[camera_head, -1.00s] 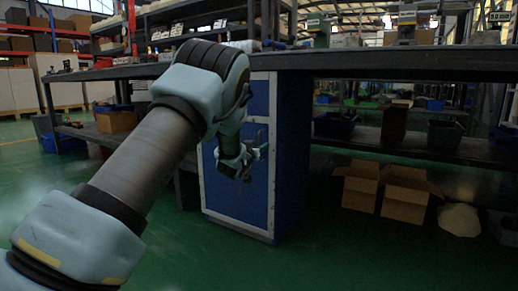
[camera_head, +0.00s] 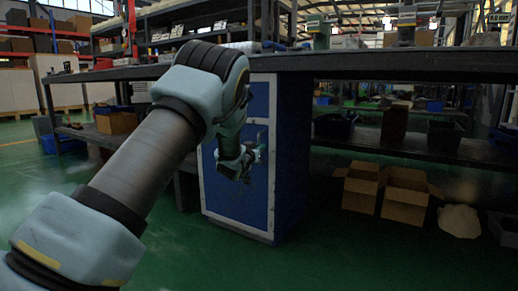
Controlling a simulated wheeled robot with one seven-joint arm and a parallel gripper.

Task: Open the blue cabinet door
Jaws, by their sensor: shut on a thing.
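The blue cabinet (camera_head: 292,170) stands under the workbench, near the middle of the view. Its door (camera_head: 234,202) is a blue panel in a light grey frame and looks closed. My arm reaches in from the lower left and covers the door's upper left part. My gripper (camera_head: 256,157) is at the right side of the door, at mid height, shut at what looks like the door handle. The fingers are small and dark here, and the handle is mostly hidden behind them.
The long dark workbench (camera_head: 400,60) runs above the cabinet. Open cardboard boxes (camera_head: 405,200) sit on the floor at right, below a shelf with dark bins (camera_head: 335,125). The green floor (camera_head: 300,265) in front of the cabinet is clear.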

